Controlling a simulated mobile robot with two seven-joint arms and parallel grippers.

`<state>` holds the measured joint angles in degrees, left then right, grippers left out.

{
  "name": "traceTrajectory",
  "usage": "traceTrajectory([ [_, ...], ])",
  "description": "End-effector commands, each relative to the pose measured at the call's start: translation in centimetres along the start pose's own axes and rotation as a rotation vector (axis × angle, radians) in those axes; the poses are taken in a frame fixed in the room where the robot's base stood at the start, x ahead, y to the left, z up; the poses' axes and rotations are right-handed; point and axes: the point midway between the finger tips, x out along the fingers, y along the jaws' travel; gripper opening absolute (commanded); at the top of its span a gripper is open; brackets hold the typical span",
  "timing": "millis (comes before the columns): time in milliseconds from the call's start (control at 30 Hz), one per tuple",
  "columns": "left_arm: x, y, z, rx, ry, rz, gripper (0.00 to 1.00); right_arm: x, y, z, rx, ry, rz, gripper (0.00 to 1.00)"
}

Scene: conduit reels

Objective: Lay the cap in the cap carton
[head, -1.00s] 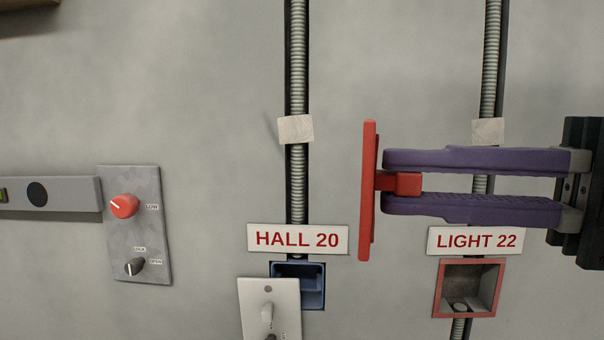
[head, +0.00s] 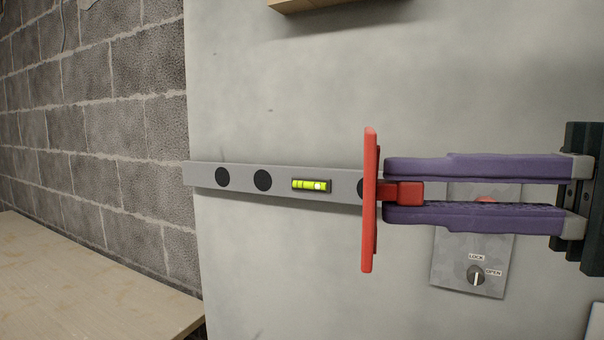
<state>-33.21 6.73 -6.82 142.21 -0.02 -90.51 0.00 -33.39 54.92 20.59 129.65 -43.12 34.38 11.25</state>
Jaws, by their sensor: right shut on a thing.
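The cap (head: 370,200) is a flat red plate seen nearly edge-on, with a short red stub on its right side. My right gripper (head: 402,193) comes in from the right with two purple fingers. It is shut on the cap's stub and holds the cap upright in front of the grey wall. The cap carton is not in view. My left gripper is not in view.
A grey level (head: 275,183) with a yellow-green vial lies against the wall behind the cap. A grey switch panel (head: 450,265) is partly hidden by my fingers. A wooden surface (head: 80,285) is at lower left, below a block wall (head: 95,120).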

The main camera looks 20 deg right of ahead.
Motion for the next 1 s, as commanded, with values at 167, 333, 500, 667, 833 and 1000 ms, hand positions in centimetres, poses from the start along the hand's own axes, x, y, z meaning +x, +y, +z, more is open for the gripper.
traceTrajectory([
  [167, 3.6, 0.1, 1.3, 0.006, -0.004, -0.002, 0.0, 1.1, -5.5, -0.6, -0.008, 0.07, -0.082, 0.0],
  [333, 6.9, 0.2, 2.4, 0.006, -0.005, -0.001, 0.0, 2.4, -11.4, -1.3, -0.029, 0.17, -0.201, 0.0],
  [500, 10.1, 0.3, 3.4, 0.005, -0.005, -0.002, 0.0, 3.7, -17.5, -2.2, -0.066, 0.294, -0.347, 0.0],
  [667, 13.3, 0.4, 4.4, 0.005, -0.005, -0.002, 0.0, 4.8, -23.8, -3.0, -0.129, 0.434, -0.508, 0.0],
  [833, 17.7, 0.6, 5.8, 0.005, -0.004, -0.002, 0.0, 5.7, -32.3, -3.5, -0.267, 0.622, -0.731, 0.0],
  [1000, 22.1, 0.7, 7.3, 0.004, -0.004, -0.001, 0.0, 5.5, -41.0, -3.2, -0.47, 0.804, -0.951, 0.0],
])
